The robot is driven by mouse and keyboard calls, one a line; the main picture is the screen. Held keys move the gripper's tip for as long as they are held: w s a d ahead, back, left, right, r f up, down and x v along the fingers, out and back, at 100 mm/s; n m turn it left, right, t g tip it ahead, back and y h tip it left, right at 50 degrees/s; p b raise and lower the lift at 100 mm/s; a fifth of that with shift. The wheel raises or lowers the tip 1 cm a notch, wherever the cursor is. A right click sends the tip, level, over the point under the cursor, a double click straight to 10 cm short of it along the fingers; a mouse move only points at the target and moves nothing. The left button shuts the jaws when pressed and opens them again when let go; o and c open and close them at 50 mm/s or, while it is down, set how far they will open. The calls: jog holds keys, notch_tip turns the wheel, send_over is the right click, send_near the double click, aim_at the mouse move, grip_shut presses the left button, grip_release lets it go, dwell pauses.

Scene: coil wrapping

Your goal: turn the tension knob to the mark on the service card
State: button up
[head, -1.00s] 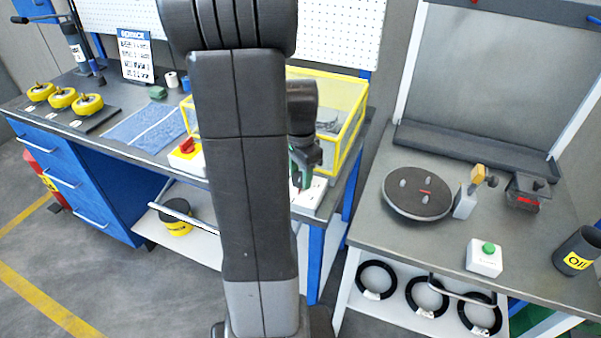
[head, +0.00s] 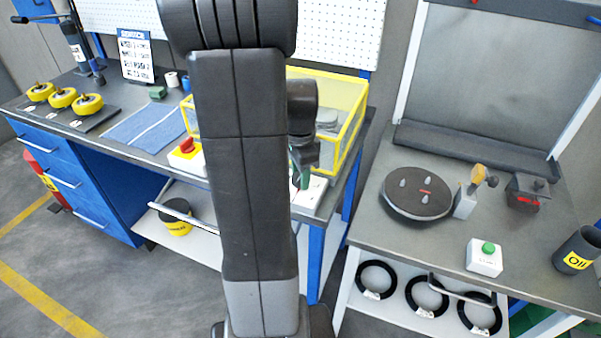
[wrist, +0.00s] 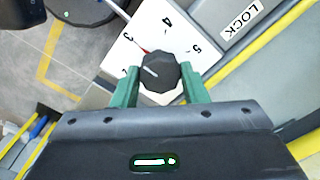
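The dark faceted tension knob (wrist: 165,72) sits on a white dial plate (wrist: 150,35) with printed numbers; 3, 4 and 5 are readable in the wrist view. A pale line on the knob points left and slightly up, between the 3 and a less clear 2 at the left. A thin reddish mark lies beside the knob, near the 3. My gripper (wrist: 160,84) has its two green fingers on either side of the knob, seemingly touching it. In the head view my arm hides the knob. The service card (head: 136,55) stands at the back of the left bench; its small text is unreadable.
A yellow-framed clear guard (head: 345,130) stands right behind my gripper. A red switch (head: 187,147) on a box is left of my arm. A LOCK label (wrist: 240,20) lies beside the dial. The right table holds a round plate (head: 405,205) and a green button box (head: 485,257).

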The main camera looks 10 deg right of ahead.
jog(key=o, duration=0.4)
jog(key=shift+r, duration=0.1)
notch_tip(320, 180, up, 14)
dwell(0.3)
jog(key=shift+f, duration=0.25)
notch_tip(320, 180, down, 14)
jog(key=shift+r, duration=0.1)
dwell(0.4)
jog(key=shift+r, duration=0.15)
